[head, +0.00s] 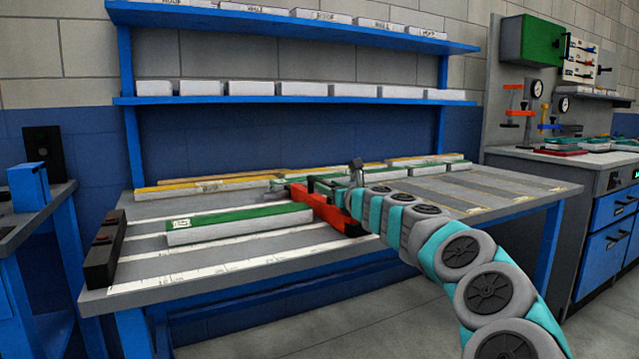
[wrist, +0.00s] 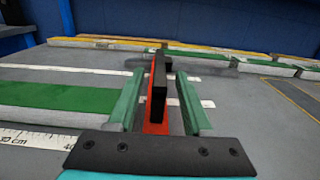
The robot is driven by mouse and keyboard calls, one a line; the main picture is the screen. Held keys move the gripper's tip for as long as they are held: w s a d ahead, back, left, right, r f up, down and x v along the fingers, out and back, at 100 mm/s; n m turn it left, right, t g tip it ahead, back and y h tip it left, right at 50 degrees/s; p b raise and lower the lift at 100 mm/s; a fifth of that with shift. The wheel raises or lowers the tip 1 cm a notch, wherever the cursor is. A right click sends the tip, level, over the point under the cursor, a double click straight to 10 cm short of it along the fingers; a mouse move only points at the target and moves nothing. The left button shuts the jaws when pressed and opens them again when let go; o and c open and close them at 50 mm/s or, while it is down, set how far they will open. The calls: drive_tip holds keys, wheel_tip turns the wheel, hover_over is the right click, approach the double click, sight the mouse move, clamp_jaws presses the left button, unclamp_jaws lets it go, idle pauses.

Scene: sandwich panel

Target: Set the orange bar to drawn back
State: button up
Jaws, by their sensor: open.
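The orange bar (head: 322,208) lies across the workbench top, at the right end of a long panel with a green top (head: 240,223). Black upright parts stand on the bar near its far end. In the wrist view the orange bar (wrist: 155,128) runs away from me, with a black upright piece (wrist: 159,88) on it. My gripper (wrist: 161,82) is open, with one teal finger on each side of the black piece. Gaps show between the fingers and the piece. In the head view my gripper (head: 345,188) is partly hidden by my arm.
More green- and yellow-topped panels (head: 215,186) lie along the back of the bench. A black block (head: 104,250) stands at its left end. Blue shelves (head: 290,100) with white boxes hang above. The bench's right part is mostly clear.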

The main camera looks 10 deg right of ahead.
sight(320, 180)
drive_tip(key=shift+x, duration=2.75)
clamp_jaws()
